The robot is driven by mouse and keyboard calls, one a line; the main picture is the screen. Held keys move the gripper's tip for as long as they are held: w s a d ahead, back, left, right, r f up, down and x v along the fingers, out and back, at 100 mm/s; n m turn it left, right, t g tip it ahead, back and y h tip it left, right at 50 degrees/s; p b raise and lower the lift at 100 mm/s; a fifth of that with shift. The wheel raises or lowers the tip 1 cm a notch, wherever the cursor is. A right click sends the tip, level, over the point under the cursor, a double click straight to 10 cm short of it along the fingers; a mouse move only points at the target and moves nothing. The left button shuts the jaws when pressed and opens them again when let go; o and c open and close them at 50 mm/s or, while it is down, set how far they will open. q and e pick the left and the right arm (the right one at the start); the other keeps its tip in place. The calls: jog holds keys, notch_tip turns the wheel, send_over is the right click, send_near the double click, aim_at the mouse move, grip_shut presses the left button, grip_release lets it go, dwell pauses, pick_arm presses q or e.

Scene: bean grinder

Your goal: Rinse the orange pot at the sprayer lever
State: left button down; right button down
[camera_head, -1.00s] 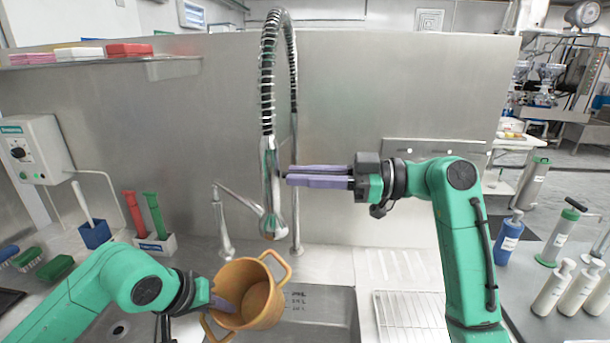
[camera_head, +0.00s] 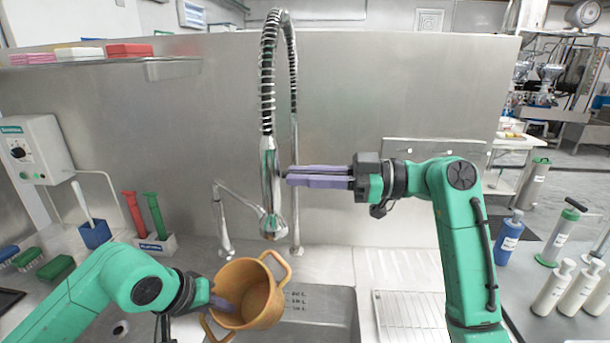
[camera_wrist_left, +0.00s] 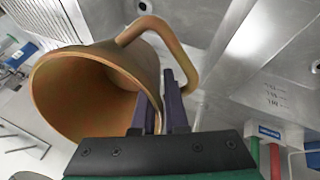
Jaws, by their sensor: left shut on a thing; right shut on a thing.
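My left gripper (camera_head: 222,304) is shut on the pot's wall, one finger inside the mouth. The left wrist view shows the pot (camera_wrist_left: 95,85) with its wall between the fingers (camera_wrist_left: 160,105) and a looped handle above. The sprayer (camera_head: 270,185) hangs from a coiled hose, its nozzle a little above the pot and apart from it. My right gripper (camera_head: 290,176) is shut on the sprayer's lever, which is mostly hidden by the fingers.
The sink basin (camera_head: 335,318) lies below and right of the pot. A small faucet (camera_head: 221,215) stands behind it. A holder with red and green brushes (camera_head: 153,215) stands at left.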

dwell(0.3)
jog(key=shift+f+y, duration=0.2)
jog(key=shift+y, duration=0.7)
jog(key=c, duration=0.9)
grip_release()
jog(key=shift+o, duration=0.2)
jog(key=shift+f, duration=0.1)
jog(key=d+f, duration=0.1)
jog(key=d, duration=1)
jog(key=shift+s+d+f, duration=0.3)
jog(key=shift+d+f, duration=0.1)
